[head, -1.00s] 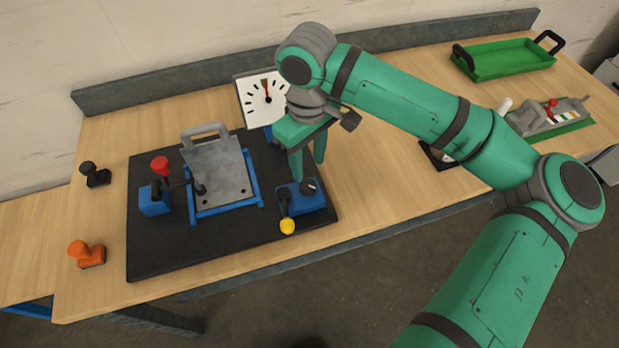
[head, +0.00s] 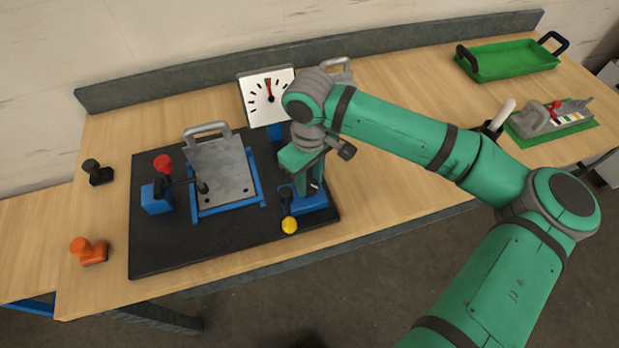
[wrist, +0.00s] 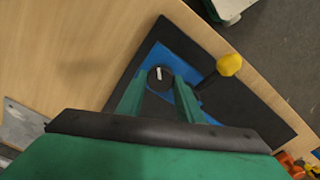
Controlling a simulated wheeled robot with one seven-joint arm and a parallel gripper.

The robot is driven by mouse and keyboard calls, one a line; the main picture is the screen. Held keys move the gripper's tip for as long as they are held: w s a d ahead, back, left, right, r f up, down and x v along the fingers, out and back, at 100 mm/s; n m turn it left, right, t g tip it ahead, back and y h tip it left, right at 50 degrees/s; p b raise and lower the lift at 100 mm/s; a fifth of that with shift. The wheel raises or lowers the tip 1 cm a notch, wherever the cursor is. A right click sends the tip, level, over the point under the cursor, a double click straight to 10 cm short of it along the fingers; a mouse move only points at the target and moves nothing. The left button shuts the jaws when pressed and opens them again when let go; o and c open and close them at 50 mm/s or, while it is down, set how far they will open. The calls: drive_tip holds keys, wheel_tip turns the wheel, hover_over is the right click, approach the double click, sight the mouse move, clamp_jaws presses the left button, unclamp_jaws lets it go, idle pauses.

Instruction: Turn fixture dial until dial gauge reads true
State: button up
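The fixture dial is a dark round knob with a white mark (wrist: 159,77) on a blue block (head: 308,205), at the right of the black base plate (head: 160,255). My gripper (head: 311,187) points down over it. In the wrist view my fingertips (wrist: 160,86) are on either side of the dial, very close to it; I cannot tell whether they touch it. In the head view my fingers partly hide the dial.
A yellow-knobbed lever (head: 289,225) sits at the block's front. A grey plate fixture (head: 222,172) and a red-knobbed clamp (head: 163,163) are on the left. Black (head: 97,172) and orange (head: 88,251) handled pieces lie further left. A green tray (head: 507,60) is at far right.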

sight(309, 183)
drive_tip(key=shift+n, duration=1.8)
drive_tip(key=o, duration=0.8)
drive_tip(key=shift+c, duration=0.2)
wheel_tip(309, 183, up, 11)
drive_tip(key=shift+f, duration=0.1)
